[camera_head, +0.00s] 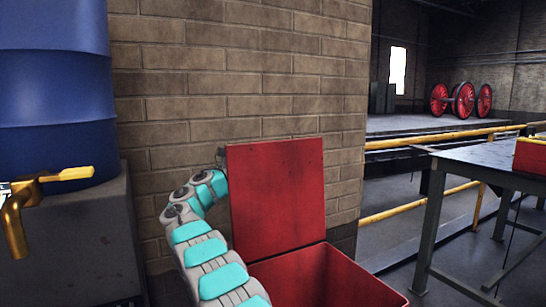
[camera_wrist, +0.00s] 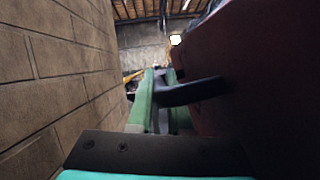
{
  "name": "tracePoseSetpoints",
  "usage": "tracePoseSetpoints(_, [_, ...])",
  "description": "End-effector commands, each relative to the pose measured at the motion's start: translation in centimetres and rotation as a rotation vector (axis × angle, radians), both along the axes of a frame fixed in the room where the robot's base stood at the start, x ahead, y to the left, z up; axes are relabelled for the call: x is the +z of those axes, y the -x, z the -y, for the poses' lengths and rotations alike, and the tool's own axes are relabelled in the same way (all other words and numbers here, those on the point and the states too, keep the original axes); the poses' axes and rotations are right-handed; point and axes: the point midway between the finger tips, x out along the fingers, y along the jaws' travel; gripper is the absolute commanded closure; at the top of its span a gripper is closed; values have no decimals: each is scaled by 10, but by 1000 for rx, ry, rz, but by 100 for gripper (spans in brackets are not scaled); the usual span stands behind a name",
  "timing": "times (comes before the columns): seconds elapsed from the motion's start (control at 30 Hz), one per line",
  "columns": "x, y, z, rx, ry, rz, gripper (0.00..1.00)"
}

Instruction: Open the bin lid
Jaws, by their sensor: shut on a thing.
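The red bin (camera_head: 335,280) stands at the bottom centre of the head view, against the brick wall. Its red lid (camera_head: 278,198) is raised and stands nearly upright at the back of the bin, so the bin's mouth is open. In the wrist view the lid (camera_wrist: 240,65) is a dark red surface on the right. My gripper (camera_wrist: 161,88) has green fingers and is shut on the lid's dark handle (camera_wrist: 195,91). In the head view my arm reaches up left of the lid, and the lid hides most of my gripper.
The brick wall (camera_head: 180,85) is close behind the lid and also fills the left of the wrist view (camera_wrist: 50,90). A blue drum (camera_head: 50,100) with a brass tap (camera_head: 15,220) stands on a grey block at left. A metal table (camera_head: 480,165) is at right, before yellow rails.

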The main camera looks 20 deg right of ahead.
Motion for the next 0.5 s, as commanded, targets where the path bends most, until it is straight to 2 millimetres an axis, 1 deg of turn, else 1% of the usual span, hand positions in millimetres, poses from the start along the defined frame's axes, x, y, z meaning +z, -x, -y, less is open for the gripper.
tracePoseSetpoints(0.1, [0,0,0,0,0,0,100])
tracePoseSetpoints(0.13, [0,0,0,0,0,0,79])
tracePoseSetpoints(0.37, [0,0,0,0,0,0,53])
tracePoseSetpoints(0.5, [0,0,0,0,1,0,53])
